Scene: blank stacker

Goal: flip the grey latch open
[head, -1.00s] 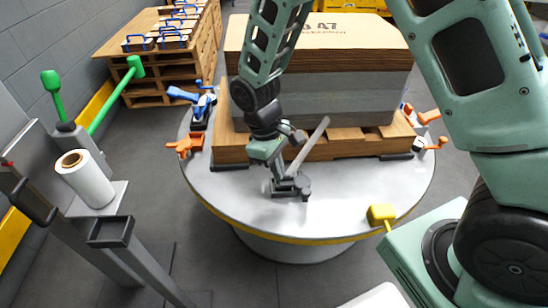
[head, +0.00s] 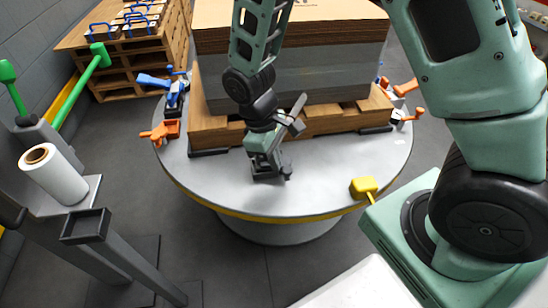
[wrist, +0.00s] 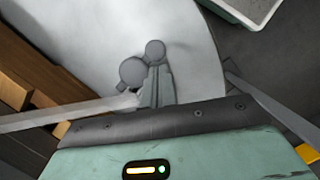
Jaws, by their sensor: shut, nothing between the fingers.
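The grey latch (head: 266,174) sits on the front part of the round table, with its long flat lever (head: 298,106) slanting up to the right behind my gripper. In the wrist view the latch's round parts (wrist: 132,72) show just beyond the fingers, and the lever (wrist: 50,116) runs off to the left. My gripper (head: 274,163) points down over the latch, shut with nothing held. Its fingers (wrist: 158,86) are close beside the lever's pivot end; whether they touch it I cannot tell. My gripper hides part of the latch and lever.
A wooden pallet (head: 215,125) with a tall stack of boards (head: 290,70) stands behind the latch. Blue (head: 158,82) and orange (head: 163,131) clamps flank it. A yellow-headed handle (head: 364,187) is at the table's front right. The table's front left (head: 205,175) is clear.

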